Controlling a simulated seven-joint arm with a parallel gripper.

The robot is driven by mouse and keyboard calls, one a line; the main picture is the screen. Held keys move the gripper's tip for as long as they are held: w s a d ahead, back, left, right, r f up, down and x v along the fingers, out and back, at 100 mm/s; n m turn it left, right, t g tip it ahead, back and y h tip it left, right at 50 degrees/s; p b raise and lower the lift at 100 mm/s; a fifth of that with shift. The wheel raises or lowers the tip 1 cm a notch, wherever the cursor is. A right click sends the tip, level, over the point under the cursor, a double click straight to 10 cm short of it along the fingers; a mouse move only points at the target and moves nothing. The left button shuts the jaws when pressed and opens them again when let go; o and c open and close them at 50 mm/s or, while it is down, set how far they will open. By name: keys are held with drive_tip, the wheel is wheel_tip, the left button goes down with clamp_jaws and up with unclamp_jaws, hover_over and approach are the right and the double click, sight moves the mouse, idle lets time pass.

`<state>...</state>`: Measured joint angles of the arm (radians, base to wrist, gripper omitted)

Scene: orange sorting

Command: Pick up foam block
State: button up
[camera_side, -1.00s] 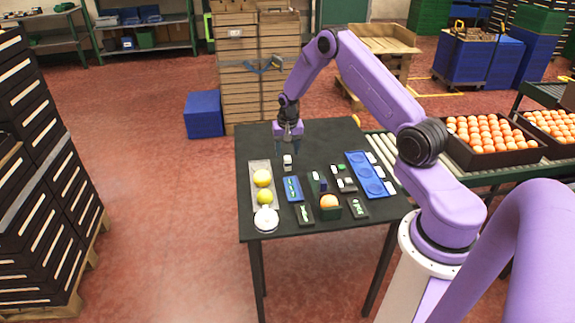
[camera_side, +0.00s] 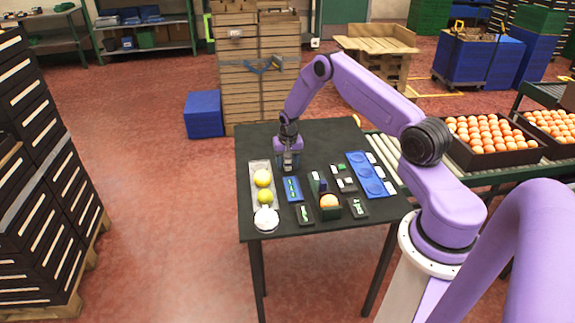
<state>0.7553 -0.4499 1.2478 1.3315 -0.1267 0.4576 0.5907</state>
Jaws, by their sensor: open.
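A small whitish block (camera_side: 287,162), which looks like the foam block, stands on the black table (camera_side: 330,143) toward its left side, behind a blue tray. My purple gripper (camera_side: 289,168) is low over it, pointing down. Its dark fingers are open and appear to be around or just in front of the block, partly hiding it. I cannot tell whether they touch it.
A blue tray (camera_side: 293,189) lies just in front. An orange (camera_side: 329,201) sits in a dark holder, with several small items around it. The table's back right is clear.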

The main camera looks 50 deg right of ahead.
clamp_jaws()
drive_tip(key=shift+r, duration=0.15)
drive_tip(key=shift+r, duration=0.5)
wheel_tip(320, 180, up, 2)
drive_tip(key=shift+r, duration=0.15)
drive_tip(key=s+a+r, duration=0.2)
drive_tip(key=s+r, duration=0.2)
drive_tip(key=s, duration=0.2)
drive_tip(key=s+a+r, duration=0.3)
drive_tip(key=s+r, duration=0.2)
drive_tip(key=s, duration=0.1)
drive_tip(key=shift+s+a+r, duration=0.25)
drive_tip(key=shift+s+a, duration=0.1)
drive_tip(key=shift+s, duration=0.05)
